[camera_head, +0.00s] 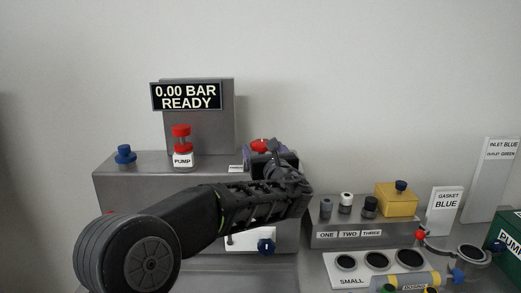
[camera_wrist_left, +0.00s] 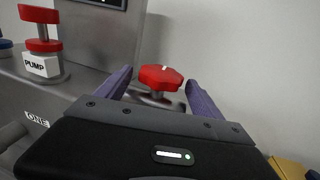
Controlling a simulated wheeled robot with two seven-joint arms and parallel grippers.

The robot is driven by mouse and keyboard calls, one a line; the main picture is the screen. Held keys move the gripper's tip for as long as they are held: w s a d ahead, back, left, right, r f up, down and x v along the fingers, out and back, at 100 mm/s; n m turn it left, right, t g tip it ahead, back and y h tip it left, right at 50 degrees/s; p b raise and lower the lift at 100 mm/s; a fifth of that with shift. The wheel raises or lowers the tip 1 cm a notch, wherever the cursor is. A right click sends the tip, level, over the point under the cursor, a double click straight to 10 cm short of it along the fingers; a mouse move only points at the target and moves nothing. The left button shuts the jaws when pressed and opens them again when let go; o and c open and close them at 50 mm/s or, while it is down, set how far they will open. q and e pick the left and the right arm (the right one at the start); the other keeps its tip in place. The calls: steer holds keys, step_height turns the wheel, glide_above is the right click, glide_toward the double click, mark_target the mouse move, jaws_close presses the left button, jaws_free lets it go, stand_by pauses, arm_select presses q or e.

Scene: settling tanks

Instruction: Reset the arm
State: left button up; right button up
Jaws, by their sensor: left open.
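My left arm comes in from the lower left, and its gripper (camera_head: 270,158) is at the right end of the grey metal console (camera_head: 130,180). In the left wrist view the purple fingers of my left gripper (camera_wrist_left: 158,82) are spread open. A red knob (camera_wrist_left: 160,76) shows between and beyond the fingertips; I cannot tell whether they touch it. In the head view the red knob (camera_head: 259,145) is partly hidden behind the gripper. My right gripper is not in view.
A red-topped pump control (camera_head: 181,145) and a blue knob (camera_head: 124,154) stand on the console. The display (camera_head: 186,96) reads 0.00 BAR READY. At right are a yellow box (camera_head: 396,200), a tray with round black parts (camera_head: 345,280) and a green pump box (camera_head: 508,240).

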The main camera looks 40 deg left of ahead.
arm_select(q)
steer(key=v, duration=0.2)
steer(key=shift+s+d, duration=0.25)
steer(key=shift+d, duration=0.05)
steer(key=shift+r, duration=0.1)
